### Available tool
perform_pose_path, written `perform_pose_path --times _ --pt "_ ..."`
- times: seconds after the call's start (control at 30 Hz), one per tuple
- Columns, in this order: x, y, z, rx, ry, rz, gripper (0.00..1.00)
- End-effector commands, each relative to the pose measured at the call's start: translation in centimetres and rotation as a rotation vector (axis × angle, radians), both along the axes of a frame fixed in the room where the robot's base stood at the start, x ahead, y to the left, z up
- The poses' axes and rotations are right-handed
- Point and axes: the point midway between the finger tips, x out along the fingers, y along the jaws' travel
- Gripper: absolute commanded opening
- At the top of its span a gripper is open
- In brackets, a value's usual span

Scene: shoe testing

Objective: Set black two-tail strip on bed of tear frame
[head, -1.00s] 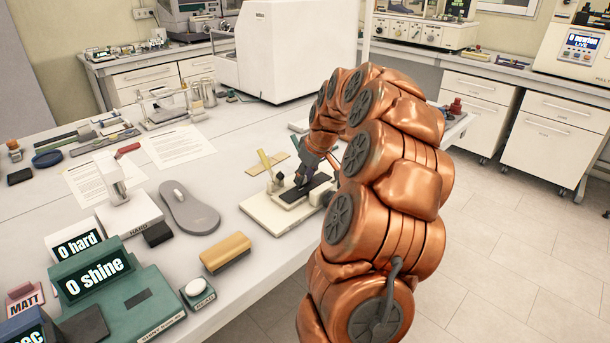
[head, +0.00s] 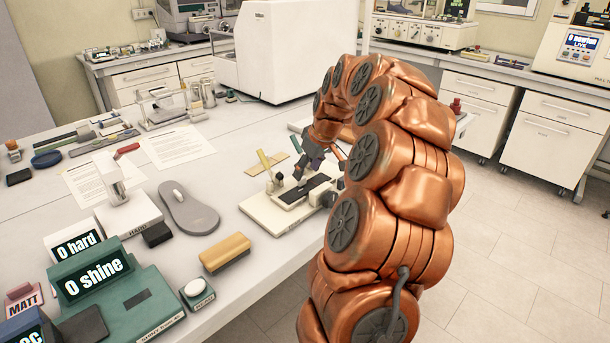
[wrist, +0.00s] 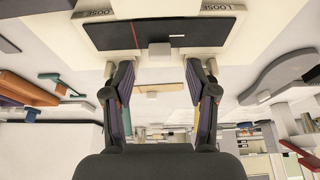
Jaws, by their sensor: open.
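The tear frame (head: 266,215) is a cream base on the table in front of my arm. The black strip (head: 318,183) lies flat on its raised bed. In the wrist view, the strip (wrist: 110,35) lies across the bed, with a red line across it and a pale lengthwise line toward one end. My gripper (head: 307,167) is just above the strip, apart from it. In the wrist view, the two fingers of the gripper (wrist: 161,68) are spread and empty. My arm hides part of the frame's right side.
A grey sole-shaped piece (head: 189,210), a tan block (head: 225,250) and a green "shine" device (head: 120,300) are to the left. Paper sheets (head: 178,147) lie farther back, with clear table between.

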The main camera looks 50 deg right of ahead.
Motion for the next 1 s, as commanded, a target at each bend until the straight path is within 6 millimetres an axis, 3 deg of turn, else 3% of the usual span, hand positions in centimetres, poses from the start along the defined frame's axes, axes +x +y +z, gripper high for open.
perform_pose_path --times 0.2,0.4,0.6,1.0 --pt "-1.6 -0.1 4.2 -0.004 -0.005 -0.002 0.57" --pt "-2.7 0.0 6.6 -0.002 -0.001 0.0 0.57" --pt "-3.2 0.0 7.7 0.0 0.001 0.0 0.57" --pt "-3.2 0.0 7.8 0.0 0.001 0.0 0.57"
